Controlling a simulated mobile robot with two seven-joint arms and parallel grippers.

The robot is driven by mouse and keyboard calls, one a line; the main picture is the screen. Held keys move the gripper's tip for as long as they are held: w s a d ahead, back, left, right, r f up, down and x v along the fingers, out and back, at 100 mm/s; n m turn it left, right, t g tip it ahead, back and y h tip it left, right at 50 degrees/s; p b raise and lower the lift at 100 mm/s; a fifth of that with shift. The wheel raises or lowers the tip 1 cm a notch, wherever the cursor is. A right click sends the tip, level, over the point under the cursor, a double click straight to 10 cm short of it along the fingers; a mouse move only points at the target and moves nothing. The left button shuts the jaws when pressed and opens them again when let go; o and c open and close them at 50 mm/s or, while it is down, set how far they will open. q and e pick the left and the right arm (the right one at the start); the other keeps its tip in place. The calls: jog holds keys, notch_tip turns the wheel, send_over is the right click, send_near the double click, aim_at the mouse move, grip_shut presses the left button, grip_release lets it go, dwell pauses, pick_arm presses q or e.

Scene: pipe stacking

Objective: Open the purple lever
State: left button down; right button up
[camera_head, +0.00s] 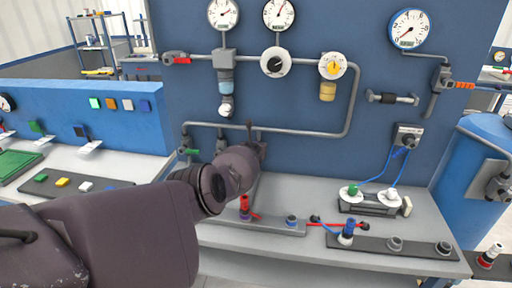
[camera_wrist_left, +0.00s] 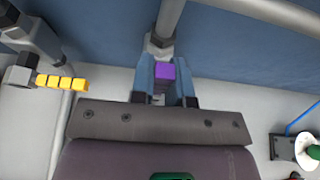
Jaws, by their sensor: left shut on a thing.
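The purple lever (camera_wrist_left: 165,76) shows in the left wrist view, end-on, below a grey pipe fitting on the blue panel. My left gripper (camera_wrist_left: 164,88) has its two blue fingers on either side of the lever and is shut on it. In the head view my left gripper (camera_head: 257,149) reaches to the lower pipe at the panel, and the wrist hides the lever there. My right gripper is in neither view.
A yellow lever (camera_wrist_left: 62,82) sits left of my gripper in the wrist view. A green lever (camera_head: 190,151) hangs on the lower pipe (camera_head: 290,132). A grey bench (camera_head: 300,190) with hoses and fittings stands below. Gauges and valves cover the upper panel.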

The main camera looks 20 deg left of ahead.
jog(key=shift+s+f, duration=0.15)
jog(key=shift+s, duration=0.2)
pick_arm(q)
jog(key=c, duration=1.1)
grip_release()
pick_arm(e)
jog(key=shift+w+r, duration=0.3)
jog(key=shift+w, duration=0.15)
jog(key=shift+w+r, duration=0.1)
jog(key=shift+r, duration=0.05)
